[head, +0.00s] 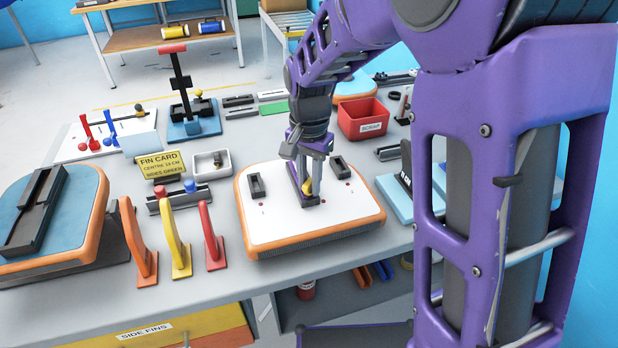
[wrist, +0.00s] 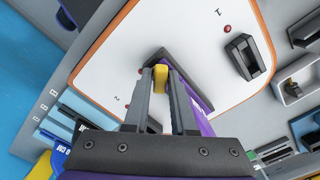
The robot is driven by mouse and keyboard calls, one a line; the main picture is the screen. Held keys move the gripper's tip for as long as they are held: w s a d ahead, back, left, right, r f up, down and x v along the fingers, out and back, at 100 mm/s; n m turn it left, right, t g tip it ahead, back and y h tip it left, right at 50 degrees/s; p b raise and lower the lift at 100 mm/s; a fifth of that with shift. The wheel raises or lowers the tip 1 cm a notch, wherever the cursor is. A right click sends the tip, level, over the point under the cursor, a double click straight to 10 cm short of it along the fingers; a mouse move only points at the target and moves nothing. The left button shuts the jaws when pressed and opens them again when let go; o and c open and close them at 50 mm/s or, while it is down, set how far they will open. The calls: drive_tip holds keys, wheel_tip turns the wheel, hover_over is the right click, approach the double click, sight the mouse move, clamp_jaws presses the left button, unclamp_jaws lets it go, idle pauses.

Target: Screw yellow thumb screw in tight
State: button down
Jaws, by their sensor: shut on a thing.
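The yellow thumb screw (head: 307,186) is at the middle fin box of the white, orange-edged board (head: 268,222). In the wrist view the yellow screw (wrist: 160,71) sits between my gripper's two fingertips. My gripper (head: 309,190) points down at the board and is shut on the screw. In the wrist view my gripper (wrist: 160,80) has a finger on each side of it. A purple fin (wrist: 203,100) stands beside the right finger, its base by the screw. The screw's thread is hidden, so its depth cannot be told.
Dark side fin boxes (head: 256,186) flank the middle. Orange, yellow and red fins (head: 212,237) stand left of the board. A yellow fin card (head: 162,165), a small tray (head: 211,164) and a red scrap bin (head: 362,119) are behind. A blue block (head: 395,198) is close at right.

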drive_tip(key=shift+r, duration=0.15)
drive_tip(key=m, duration=0.3)
drive_tip(key=shift+m+p, duration=0.3)
drive_tip(key=shift+p, duration=0.1)
drive_tip(key=shift+r+m+p, duration=0.1)
drive_tip(key=shift+m+p, duration=0.3)
drive_tip(key=shift+m, duration=1.3)
drive_tip(key=shift+m+p, duration=0.6)
drive_tip(key=shift+m, duration=0.1)
drive_tip(key=shift+m+p, duration=0.35)
drive_tip(key=shift+m, duration=0.65)
